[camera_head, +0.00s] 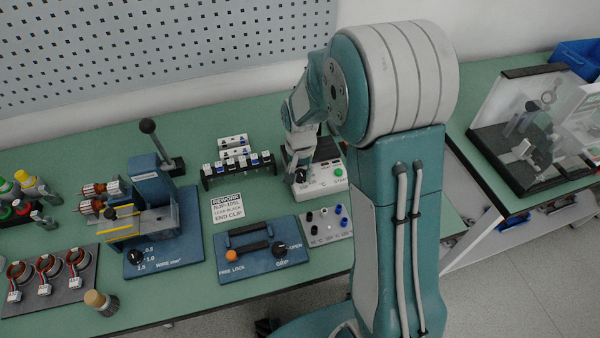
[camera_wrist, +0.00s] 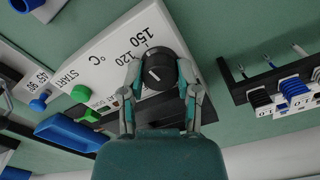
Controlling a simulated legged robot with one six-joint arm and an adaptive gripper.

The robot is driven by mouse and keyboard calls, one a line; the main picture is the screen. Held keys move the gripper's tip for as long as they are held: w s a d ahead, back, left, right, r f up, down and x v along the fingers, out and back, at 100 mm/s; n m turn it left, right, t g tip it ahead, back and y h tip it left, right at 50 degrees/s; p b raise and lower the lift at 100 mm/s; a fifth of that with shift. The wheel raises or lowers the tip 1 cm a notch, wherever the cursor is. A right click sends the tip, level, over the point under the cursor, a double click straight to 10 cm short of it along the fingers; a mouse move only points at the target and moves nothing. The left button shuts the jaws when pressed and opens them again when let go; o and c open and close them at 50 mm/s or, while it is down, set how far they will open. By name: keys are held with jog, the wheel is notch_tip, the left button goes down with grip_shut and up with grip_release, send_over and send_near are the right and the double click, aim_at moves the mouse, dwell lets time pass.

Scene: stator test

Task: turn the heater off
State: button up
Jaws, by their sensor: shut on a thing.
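The heater is a white box (camera_head: 338,179) with a green START button (camera_head: 338,171) on the bench; its panel (camera_wrist: 98,62) also shows in the wrist view with °C, 120 and 150 marks. Its round black knob (camera_wrist: 159,68) has a short white pointer line, which lies toward the lower left in the wrist view. I cannot read a mark at that line; part of the scale is hidden by my gripper. My gripper (camera_wrist: 160,76) has a finger on each side of the knob and is shut on it. In the head view my gripper (camera_head: 302,165) is over the box's left end.
A black rack with several terminal blocks (camera_head: 238,165) stands just left of the heater. A small plate with coloured sockets (camera_head: 325,225) and a blue fixture with a black handle (camera_head: 258,248) lie in front. A blue lever press (camera_head: 152,185) stands further left.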

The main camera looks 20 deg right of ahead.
aim_at(300, 172)
jog(key=n, duration=0.6)
jog(key=shift+f+n, duration=0.1)
jog(key=shift+n, duration=0.3)
jog(key=n, duration=0.5)
jog(key=shift+n, duration=0.3)
jog(key=o, duration=0.8)
jog(key=shift+o, duration=0.2)
notch_tip(300, 172, up, 6)
jog(key=shift+r, duration=0.1)
